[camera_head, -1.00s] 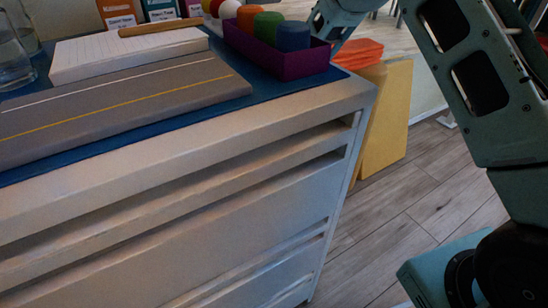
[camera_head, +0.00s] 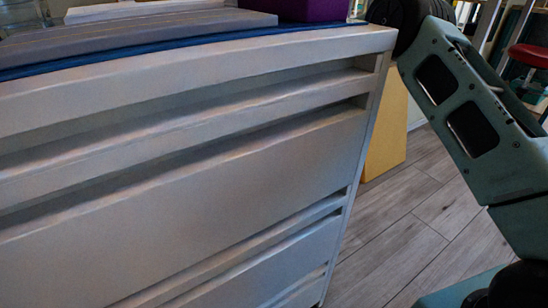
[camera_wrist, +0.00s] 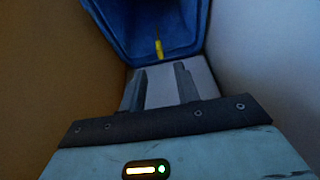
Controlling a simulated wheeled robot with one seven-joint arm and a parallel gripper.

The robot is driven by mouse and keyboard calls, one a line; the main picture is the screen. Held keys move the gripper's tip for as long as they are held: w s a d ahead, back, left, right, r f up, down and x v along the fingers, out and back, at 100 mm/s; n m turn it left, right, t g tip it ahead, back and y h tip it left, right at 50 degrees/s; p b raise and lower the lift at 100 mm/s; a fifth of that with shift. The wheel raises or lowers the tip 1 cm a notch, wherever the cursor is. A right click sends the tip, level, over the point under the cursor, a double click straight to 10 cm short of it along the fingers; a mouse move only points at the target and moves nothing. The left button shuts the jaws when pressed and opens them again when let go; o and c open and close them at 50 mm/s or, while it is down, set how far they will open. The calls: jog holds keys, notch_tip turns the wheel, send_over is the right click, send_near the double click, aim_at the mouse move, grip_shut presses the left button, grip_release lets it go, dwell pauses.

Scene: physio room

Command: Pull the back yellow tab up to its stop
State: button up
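One small yellow tab (camera_wrist: 159,47) shows in the wrist view, upright against a dark blue thing (camera_wrist: 125,25) with a raised rim, like a bag or bin. I cannot tell whether it is the back tab. My gripper (camera_wrist: 160,70) is open, its two fingers apart and pointing toward the tab. The tab stands beyond the fingertips, in line with the gap between them, and does not appear to be touched. In the head view my gripper and the tab are not seen; the cabinet side hides that area.
A pale cabinet (camera_head: 200,190) with slotted front fills the head view. A purple box (camera_head: 290,8) and a grey board (camera_head: 130,38) lie on its top. A yellow panel (camera_head: 385,135) stands behind its right edge. In the wrist view, a brown wall (camera_wrist: 55,70) and a pale wall (camera_wrist: 265,60) flank my gripper closely.

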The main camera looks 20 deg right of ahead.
jog(key=b+x, duration=0.3)
jog(key=x, duration=0.4)
jog(key=shift+w+a+f, duration=0.1)
jog(key=shift+w+f, duration=0.05)
jog(key=shift+f, duration=0.1)
jog(key=shift+c, duration=0.3)
